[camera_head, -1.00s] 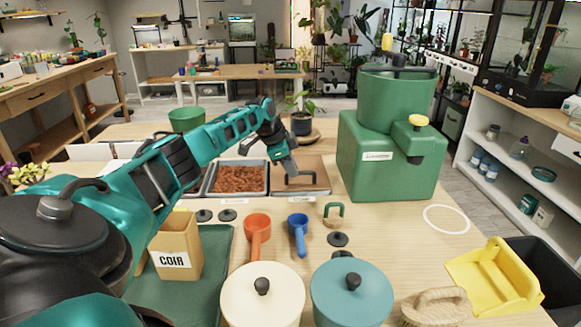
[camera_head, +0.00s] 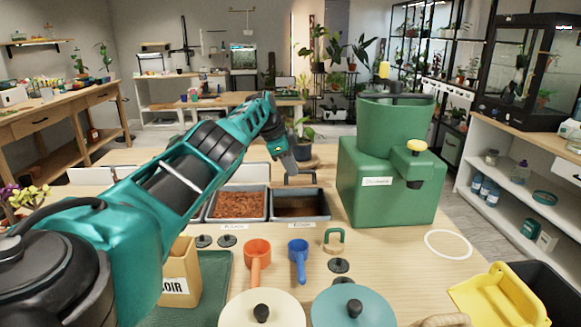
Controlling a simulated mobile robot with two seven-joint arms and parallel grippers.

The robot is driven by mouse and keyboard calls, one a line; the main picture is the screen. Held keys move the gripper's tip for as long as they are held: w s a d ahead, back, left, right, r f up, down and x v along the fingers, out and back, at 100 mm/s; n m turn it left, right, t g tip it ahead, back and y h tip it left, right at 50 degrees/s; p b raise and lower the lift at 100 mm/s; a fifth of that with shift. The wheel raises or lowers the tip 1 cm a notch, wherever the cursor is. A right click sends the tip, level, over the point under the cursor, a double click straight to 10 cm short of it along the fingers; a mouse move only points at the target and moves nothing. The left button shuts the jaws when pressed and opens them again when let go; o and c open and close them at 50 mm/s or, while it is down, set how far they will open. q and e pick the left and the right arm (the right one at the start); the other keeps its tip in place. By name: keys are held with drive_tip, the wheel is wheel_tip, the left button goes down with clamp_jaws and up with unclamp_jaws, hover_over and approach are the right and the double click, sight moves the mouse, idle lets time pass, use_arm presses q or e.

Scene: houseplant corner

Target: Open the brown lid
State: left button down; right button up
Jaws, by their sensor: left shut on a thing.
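The right-hand bin (camera_head: 302,214) on the table is uncovered at the top and shows a dark inside. The brown lid (camera_head: 318,177) is at the bin's back edge, off its opening. Its tan colour blends with the table, so its exact tilt is hard to tell. The lid's dark handle (camera_head: 303,180) faces me. My left gripper (camera_head: 288,171) reaches over from the left and is shut on the handle near its left end. The fingers partly hide the handle. My right gripper is not in view.
A bin of reddish-brown chips (camera_head: 238,205) stands left of the open bin. A green machine (camera_head: 388,190) stands close on the right. Scoops (camera_head: 298,262), a coir box (camera_head: 181,270) and lidded pots (camera_head: 352,306) are in front.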

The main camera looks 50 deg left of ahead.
use_arm(q)
drive_tip(key=shift+s+a+f, duration=0.1)
drive_tip(key=shift+a+f, duration=0.1)
drive_tip(key=shift+a, duration=0.1)
drive_tip(key=c, duration=1.1)
unclamp_jaws()
drive_tip(key=shift+w+a+f, duration=0.1)
drive_tip(key=shift+w+f, duration=0.1)
drive_tip(key=shift+f, duration=0.05)
drive_tip(key=shift+c, duration=0.2)
drive_tip(key=shift+r, duration=0.15)
drive_tip(key=shift+s+r, duration=0.15)
drive_tip(key=shift+r, duration=0.2)
drive_tip(key=p+v, duration=0.2)
drive_tip(key=v, duration=1)
